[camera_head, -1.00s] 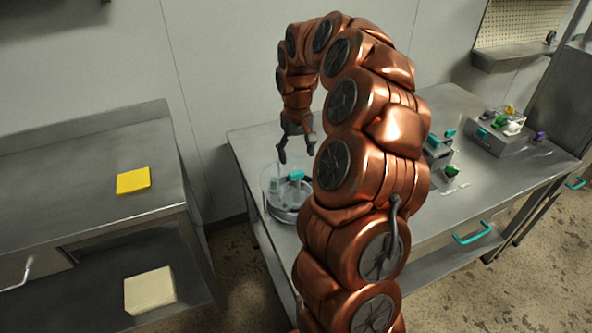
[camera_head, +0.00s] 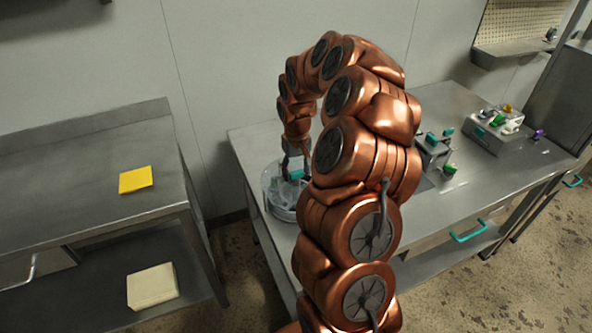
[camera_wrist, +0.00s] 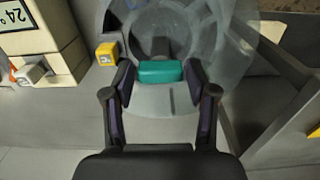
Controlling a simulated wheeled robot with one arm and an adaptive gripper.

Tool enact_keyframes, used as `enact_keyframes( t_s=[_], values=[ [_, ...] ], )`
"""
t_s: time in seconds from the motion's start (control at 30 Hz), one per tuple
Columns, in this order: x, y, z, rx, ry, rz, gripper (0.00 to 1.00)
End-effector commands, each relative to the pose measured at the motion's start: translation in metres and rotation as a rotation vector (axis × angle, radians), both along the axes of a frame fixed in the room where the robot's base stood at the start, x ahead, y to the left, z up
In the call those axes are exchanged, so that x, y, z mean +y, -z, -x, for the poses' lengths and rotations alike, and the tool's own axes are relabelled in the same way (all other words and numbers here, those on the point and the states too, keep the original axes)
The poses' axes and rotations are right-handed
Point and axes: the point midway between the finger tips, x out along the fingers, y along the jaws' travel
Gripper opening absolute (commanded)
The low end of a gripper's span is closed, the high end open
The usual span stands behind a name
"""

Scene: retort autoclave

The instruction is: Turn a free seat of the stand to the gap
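The round stand (camera_head: 284,208) with a clear see-through wall is at the left end of the steel table. In the wrist view its clear disc (camera_wrist: 215,30) fills the upper middle. A teal block (camera_wrist: 160,73) on a grey stem shows there; it also shows in the head view (camera_head: 296,174). My gripper (camera_wrist: 160,70) is open, with one dark finger on each side of the teal block and a small space showing on both sides. In the head view my gripper (camera_head: 293,170) reaches down into the stand. I cannot tell which seats are free or where the gap is.
In the wrist view a yellow block (camera_wrist: 107,53) is left of the stand, beside a cream box (camera_wrist: 55,40) marked 24°. Grey units with coloured handles (camera_head: 495,132) stand on the table's right. A side bench (camera_head: 80,190) with a yellow pad (camera_head: 136,180) is at left.

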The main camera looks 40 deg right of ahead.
Motion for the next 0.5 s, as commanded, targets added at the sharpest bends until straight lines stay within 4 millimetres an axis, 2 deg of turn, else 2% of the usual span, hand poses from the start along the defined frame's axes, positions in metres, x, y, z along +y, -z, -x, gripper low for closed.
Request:
enact_keyframes(
  t_s=[0.07, 0.5],
  values=[
    [0.0002, 0.0000, -0.0001, 0.000, 0.000, 0.000, 0.46],
    [0.0001, 0.0000, 0.0000, 0.000, 0.000, 0.000, 0.00]
  ],
)
